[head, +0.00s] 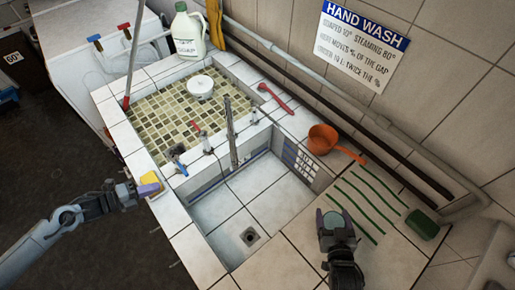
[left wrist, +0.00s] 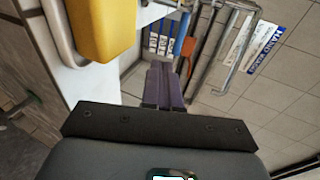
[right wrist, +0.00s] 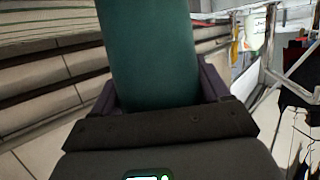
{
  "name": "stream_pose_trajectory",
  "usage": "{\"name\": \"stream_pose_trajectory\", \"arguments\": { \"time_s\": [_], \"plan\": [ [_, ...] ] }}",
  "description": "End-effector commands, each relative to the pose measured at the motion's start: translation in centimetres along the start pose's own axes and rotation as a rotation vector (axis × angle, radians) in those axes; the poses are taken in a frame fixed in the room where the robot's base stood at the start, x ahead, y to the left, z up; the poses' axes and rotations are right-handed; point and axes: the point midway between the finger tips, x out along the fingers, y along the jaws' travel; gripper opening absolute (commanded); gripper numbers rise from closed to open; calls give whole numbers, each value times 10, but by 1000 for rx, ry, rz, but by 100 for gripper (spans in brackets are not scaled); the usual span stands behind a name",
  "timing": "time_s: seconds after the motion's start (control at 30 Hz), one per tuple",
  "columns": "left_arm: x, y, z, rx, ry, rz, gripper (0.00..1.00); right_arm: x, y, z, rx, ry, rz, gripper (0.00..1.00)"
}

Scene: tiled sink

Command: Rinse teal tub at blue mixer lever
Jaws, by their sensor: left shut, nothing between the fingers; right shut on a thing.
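The teal tub (head: 334,220) is between the fingers of my right gripper (head: 335,229), above the right counter beside the sink basin. It fills the upper middle of the right wrist view (right wrist: 150,55). The blue mixer lever (head: 178,158) is on the tap at the left of the basin's back edge, well apart from the tub. My left gripper (head: 149,189) is shut and empty at the sink's left edge, next to a yellow block (head: 151,178). Its closed purple fingers show in the left wrist view (left wrist: 165,85), with the yellow block (left wrist: 103,28) close at upper left.
A red lever (head: 196,127) and upright spout stand near the blue one. The white-tiled basin (head: 255,205) has a drain (head: 250,236). An orange ladle (head: 322,139), red brush (head: 275,98) and dark green block (head: 422,224) lie on the counter. Pipes run along the wall.

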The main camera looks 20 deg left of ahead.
Motion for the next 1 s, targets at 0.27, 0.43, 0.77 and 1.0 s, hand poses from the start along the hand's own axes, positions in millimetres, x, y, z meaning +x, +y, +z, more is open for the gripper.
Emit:
{"name": "stream_pose_trajectory", "arguments": {
  "time_s": [0.27,0.43,0.77,1.0],
  "plan": [
    [-29,0,-3,0,1,3,0,0,0,-2,0,3,0,23],
    [-41,0,-3,-1,0,1,0,0,0,-3,0,3,0,23],
    [-52,-1,-4,1,0,0,0,-1,0,-4,0,3,0,23],
    [-50,2,-6,-16,-14,6,0,-1,1,-5,1,3,3,23]
  ]
}}
